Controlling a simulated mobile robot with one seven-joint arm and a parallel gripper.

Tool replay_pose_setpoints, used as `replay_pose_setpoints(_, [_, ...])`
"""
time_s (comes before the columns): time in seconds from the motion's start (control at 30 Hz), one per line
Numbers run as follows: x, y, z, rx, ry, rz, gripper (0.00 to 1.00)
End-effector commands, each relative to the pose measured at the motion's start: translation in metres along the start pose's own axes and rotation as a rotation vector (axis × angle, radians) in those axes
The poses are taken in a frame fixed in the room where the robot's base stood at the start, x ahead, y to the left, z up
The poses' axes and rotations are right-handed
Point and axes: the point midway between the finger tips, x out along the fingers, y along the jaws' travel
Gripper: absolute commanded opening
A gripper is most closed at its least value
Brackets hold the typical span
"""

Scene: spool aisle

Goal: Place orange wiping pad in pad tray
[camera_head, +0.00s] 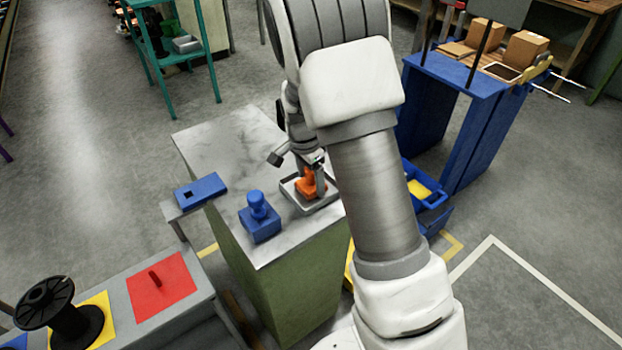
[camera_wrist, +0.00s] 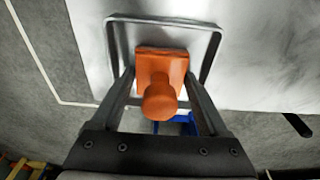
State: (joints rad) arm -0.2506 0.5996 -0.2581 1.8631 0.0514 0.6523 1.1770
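The orange wiping pad (camera_wrist: 160,65) is a square block with a round knob on top. In the head view the pad (camera_head: 305,186) is within the pad tray's outline, upright. The pad tray (camera_head: 331,207) is a shallow grey-rimmed tray on the grey-topped green cabinet; its rim also shows in the wrist view (camera_wrist: 213,52). My gripper (camera_wrist: 160,75) points down over the tray with one finger on each side of the pad. Gaps show beside the knob. The fingertips lie close along the block's sides; I cannot tell whether they touch it. Contact between pad and tray floor is hidden.
A blue knobbed block (camera_head: 260,219) stands on the cabinet top (camera_head: 217,143) left of the tray. A blue bin (camera_head: 433,199) is to the right, partly behind my arm. The cabinet's back left is clear.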

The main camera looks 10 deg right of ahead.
Motion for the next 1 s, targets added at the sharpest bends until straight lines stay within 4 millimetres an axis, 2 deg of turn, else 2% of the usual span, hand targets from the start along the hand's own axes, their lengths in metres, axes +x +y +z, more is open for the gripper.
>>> replay_pose_setpoints(0.03, [0.000,0.000,0.000,0.000,0.000,0.000,0.87])
replay_pose_setpoints(0.1, [0.000,0.000,0.000,0.000,0.000,0.000,1.00])
replay_pose_setpoints(0.33, [-0.001,0.000,0.000,0.000,0.000,0.000,1.00])
replay_pose_setpoints(0.47, [-0.009,-0.001,0.000,0.000,0.000,-0.002,1.00])
replay_pose_setpoints(0.57, [-0.025,-0.001,0.000,-0.001,0.001,-0.004,1.00])
replay_pose_setpoints(0.8, [-0.078,-0.001,0.000,-0.001,0.001,-0.004,1.00])
replay_pose_setpoints(1.0, [-0.110,0.000,-0.001,0.000,0.000,-0.001,1.00])
